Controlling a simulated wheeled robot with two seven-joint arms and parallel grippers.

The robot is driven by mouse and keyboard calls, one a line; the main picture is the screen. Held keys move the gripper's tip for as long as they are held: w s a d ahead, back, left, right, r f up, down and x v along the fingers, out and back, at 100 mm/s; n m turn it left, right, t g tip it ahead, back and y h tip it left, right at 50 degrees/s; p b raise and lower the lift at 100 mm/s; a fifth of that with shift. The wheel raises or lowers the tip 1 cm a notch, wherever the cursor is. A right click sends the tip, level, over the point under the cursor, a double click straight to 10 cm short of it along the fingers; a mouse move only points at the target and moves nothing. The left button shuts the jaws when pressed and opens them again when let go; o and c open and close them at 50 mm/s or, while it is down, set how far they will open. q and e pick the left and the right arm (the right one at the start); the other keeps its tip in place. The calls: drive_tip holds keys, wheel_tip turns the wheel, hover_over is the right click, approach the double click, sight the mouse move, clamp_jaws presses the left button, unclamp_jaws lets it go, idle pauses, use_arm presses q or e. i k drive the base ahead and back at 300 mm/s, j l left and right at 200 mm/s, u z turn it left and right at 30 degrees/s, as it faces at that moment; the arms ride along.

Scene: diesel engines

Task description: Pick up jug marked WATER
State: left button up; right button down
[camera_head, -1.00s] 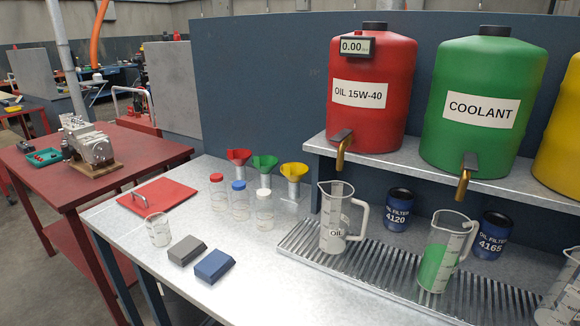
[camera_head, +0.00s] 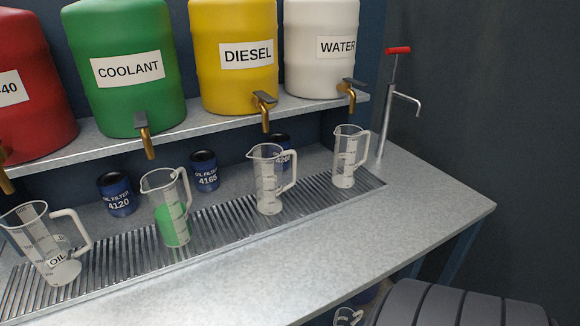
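A clear measuring jug (camera_head: 347,160) stands upright on the drip grate under the tap of the white tank marked WATER (camera_head: 320,50). I cannot read any marking on this jug. Another clear jug (camera_head: 269,180) stands to its left, in front of the yellow DIESEL tank (camera_head: 233,52). A jug with green liquid (camera_head: 170,212) and a jug marked OIL (camera_head: 45,250) stand further left on the grate. Part of one more clear jug (camera_head: 348,317) shows low down, below the bench's front edge; its label is not visible. Neither gripper is in view.
The metal bench (camera_head: 420,195) is clear in front of the grate (camera_head: 225,228) and at its right end. A hand pump with a red handle (camera_head: 398,50) stands at the back right. Blue oil filters (camera_head: 117,195) stand behind the jugs. A dark ribbed object (camera_head: 450,308) is at bottom right.

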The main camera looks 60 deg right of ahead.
sight(348, 139)
drive_tip(key=z, duration=2.2)
drive_tip(key=i+u, duration=0.2)
drive_tip(key=u, duration=0.3)
drive_tip(key=i+l+u, duration=0.15)
drive_tip(key=u, duration=0.35)
drive_tip(key=i+l+u, duration=0.15)
drive_tip(key=u, duration=0.35)
